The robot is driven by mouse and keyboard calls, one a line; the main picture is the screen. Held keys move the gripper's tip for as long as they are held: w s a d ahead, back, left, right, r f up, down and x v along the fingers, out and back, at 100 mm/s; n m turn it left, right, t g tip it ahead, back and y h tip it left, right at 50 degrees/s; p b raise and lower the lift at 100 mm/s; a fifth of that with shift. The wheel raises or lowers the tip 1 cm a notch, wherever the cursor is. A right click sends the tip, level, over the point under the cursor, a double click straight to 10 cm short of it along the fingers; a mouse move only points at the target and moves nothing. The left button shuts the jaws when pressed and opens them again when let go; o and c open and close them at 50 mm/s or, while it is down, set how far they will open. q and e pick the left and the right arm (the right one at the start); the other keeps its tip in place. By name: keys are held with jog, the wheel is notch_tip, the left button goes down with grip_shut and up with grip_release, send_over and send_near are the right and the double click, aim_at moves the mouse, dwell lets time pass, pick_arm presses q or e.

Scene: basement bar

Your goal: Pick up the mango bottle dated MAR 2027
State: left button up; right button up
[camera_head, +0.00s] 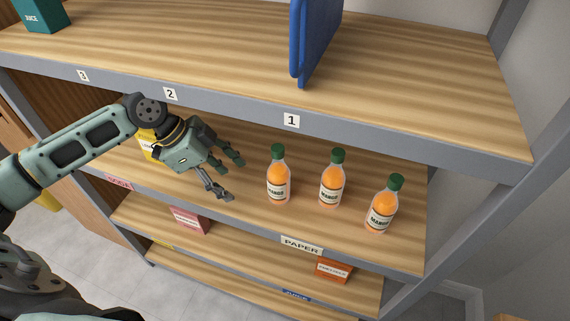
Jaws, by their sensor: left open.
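Three orange bottles with green caps and pale mango labels stand upright in a row on the middle shelf (235,206): a left bottle (278,186), a middle bottle (331,188) and a right bottle (382,215). The dates on their labels are too small to read, so I cannot tell which is MAR 2027. My left gripper (236,180) is open and empty, to the left of the left bottle, with its fingers pointing towards it and a gap between. My right gripper is not in view.
A yellow object (147,146) stands partly hidden behind my left gripper. The upper shelf (420,90) overhangs the bottles and holds a blue upright item (313,40) and a teal box (41,14). A pink box (188,220) and an orange box (334,269) lie on a lower shelf.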

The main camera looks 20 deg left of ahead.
aim_at(279, 179)
pick_arm(q)
jog(key=d, duration=0.2)
jog(key=w+d+p, duration=0.1)
jog(key=d, duration=0.1)
jog(key=d+p, duration=0.1)
jog(key=d, duration=0.1)
jog(key=shift+w+r, duration=0.25)
jog(key=shift+r, duration=0.1)
jog(key=shift+w+d+f, duration=0.2)
jog(key=shift+w+d, duration=0.2)
jog(key=shift+d, duration=0.05)
jog(key=d+p, duration=0.1)
jog(key=w+d+p, duration=0.1)
jog(key=d, duration=0.2)
jog(key=shift+w+d+f+p, duration=0.35)
jog(key=shift+p, duration=0.05)
jog(key=shift+w+f, duration=0.1)
jog(key=shift+f, duration=0.05)
jog(key=shift+a, duration=0.1)
jog(key=shift+c, duration=0.8)
jog(key=c, duration=1.3)
jog(key=shift+c, duration=0.5)
